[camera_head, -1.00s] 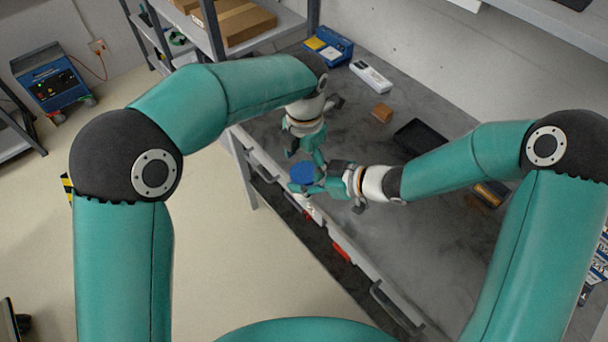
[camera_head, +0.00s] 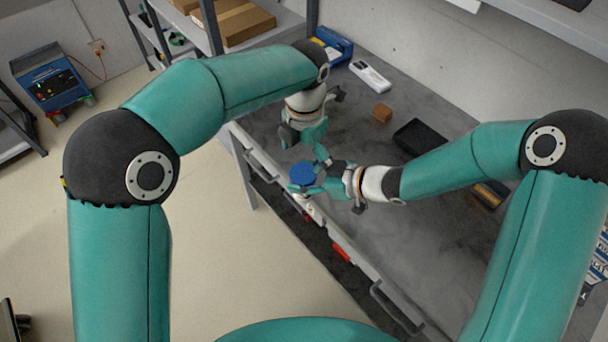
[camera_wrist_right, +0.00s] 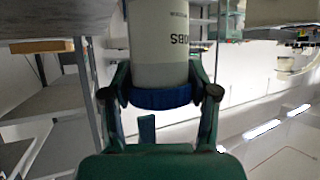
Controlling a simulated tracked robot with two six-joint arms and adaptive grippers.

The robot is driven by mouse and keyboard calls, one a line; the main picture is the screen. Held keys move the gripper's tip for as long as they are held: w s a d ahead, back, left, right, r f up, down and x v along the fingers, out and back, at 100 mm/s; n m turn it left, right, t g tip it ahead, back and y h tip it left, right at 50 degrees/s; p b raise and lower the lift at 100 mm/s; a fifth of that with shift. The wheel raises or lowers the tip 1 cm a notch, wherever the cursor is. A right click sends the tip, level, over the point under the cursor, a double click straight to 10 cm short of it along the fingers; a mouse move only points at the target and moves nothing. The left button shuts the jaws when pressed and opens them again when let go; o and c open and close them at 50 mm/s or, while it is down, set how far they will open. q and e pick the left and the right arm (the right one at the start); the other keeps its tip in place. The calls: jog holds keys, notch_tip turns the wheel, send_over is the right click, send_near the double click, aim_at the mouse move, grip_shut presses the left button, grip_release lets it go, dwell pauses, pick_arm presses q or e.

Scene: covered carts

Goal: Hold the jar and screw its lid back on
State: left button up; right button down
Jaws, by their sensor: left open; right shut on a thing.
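A white jar (camera_wrist_right: 160,40) with dark lettering stands in the right wrist view, which appears inverted. Its blue lid (camera_head: 302,174) faces up in the head view and sits at the jar's end in the right wrist view (camera_wrist_right: 160,97). How tightly it is seated cannot be told. My right gripper (camera_head: 312,181) is shut on the jar; its fingers lie on both sides near the lid. My left gripper (camera_head: 306,143) is open and empty, just beyond and above the lid, apart from it. Most of the jar's body is hidden in the head view.
The jar is near the grey workbench's (camera_head: 400,250) drawer edge. A small brown block (camera_head: 382,113), a black tray (camera_head: 420,138), a white device (camera_head: 370,75) and a blue bin (camera_head: 333,44) are farther back. Bare bench lies right of the jar.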

dwell(0.3)
pick_arm(q)
notch_tip(320, 180, up, 12)
dwell(0.6)
jog(key=shift+f, duration=0.1)
